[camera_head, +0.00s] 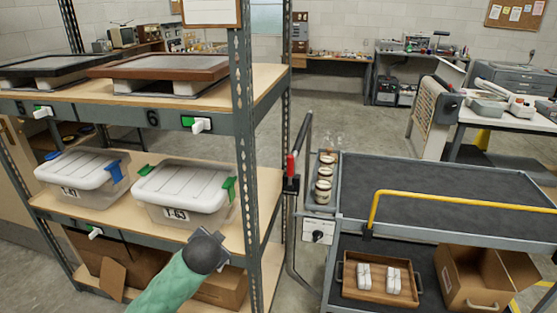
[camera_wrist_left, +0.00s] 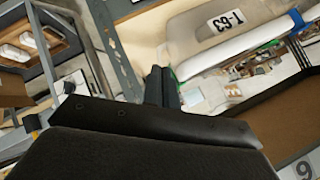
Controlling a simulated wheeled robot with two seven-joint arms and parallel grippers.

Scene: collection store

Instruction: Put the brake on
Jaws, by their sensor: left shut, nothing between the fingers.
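A grey cart (camera_head: 340,200) stands right of the shelf rack in the head view. A tall dark push handle (camera_head: 301,150) rises at its left end. A lever with a red grip (camera_head: 291,165) sits upright on that handle, above a small black block. Below it, a white panel with a dark knob (camera_head: 318,236) faces me. My left arm reaches up in front of the lower shelf. My left gripper (camera_wrist_left: 160,78) is shut and empty in the left wrist view, well apart from the lever. My right gripper is in neither view.
The rack's upright post (camera_head: 245,150) stands between my left arm and the cart. Lidded bins (camera_head: 185,190) sit on the middle shelf. The cart carries several jars (camera_head: 324,180), a yellow rail (camera_head: 450,199), a wooden tray (camera_head: 345,285) and an open cardboard box (camera_head: 480,275).

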